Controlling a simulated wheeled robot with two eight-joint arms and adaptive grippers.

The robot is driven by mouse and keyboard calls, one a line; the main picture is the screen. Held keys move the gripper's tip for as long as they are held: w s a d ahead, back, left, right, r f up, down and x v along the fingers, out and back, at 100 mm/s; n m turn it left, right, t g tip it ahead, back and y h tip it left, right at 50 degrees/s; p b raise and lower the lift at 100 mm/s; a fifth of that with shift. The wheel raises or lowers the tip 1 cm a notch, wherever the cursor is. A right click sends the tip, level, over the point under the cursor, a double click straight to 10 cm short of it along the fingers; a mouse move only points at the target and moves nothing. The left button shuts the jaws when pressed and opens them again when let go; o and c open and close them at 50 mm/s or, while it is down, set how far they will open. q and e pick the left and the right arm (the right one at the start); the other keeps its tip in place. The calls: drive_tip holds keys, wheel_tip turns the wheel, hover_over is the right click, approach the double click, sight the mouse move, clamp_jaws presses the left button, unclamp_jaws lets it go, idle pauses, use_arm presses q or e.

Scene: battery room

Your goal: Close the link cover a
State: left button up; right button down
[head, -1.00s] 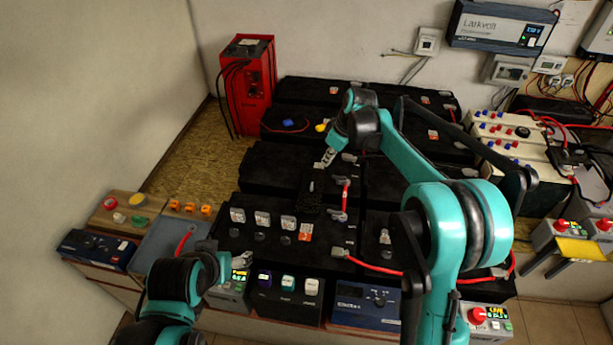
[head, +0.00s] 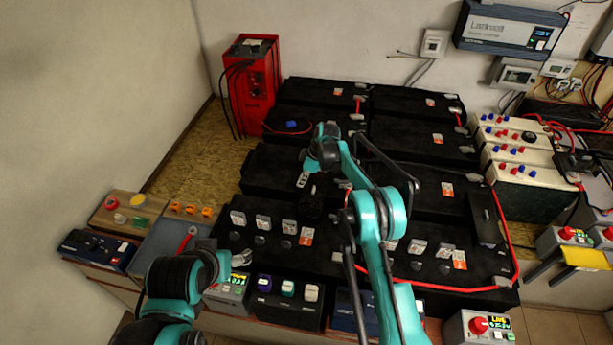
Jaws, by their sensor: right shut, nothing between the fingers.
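A dark upright flap (head: 312,196), which looks like a link cover, stands on the middle black battery block. A second dark flap (head: 486,218) stands at the right end of the row; I cannot tell which of them is cover a. My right gripper (head: 303,180) is shut and empty, close beside the upper left of the first flap. I cannot tell if it touches it. My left gripper (head: 241,258) hangs low at the left, over the front edge of the batteries, and its jaws are too small to read.
Black battery blocks (head: 322,93) fill the bench, with red cables and grey terminals on top. A red charger unit (head: 250,85) stands at the back left. A red cable (head: 435,289) runs along the front right. Meters and small boxes line the front edge.

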sight(307, 192)
wheel_tip(307, 192, down, 3)
drive_tip(key=shift+r+b, duration=0.1)
drive_tip(key=shift+b, duration=0.3)
drive_tip(key=shift+s+d+r+b, duration=0.1)
drive_tip(key=shift+s+d+b, duration=0.05)
drive_tip(key=shift+d, duration=0.6)
drive_tip(key=shift+s+d+r+b, duration=0.1)
drive_tip(key=shift+s+d+b, duration=0.05)
drive_tip(key=shift+d, duration=0.6)
drive_tip(key=shift+f, duration=0.1)
drive_tip(key=s+d, duration=0.2)
drive_tip(key=d, duration=0.9)
drive_tip(key=shift+d+b, duration=0.2)
drive_tip(key=shift+b, duration=0.15)
drive_tip(key=shift+s+d, duration=0.1)
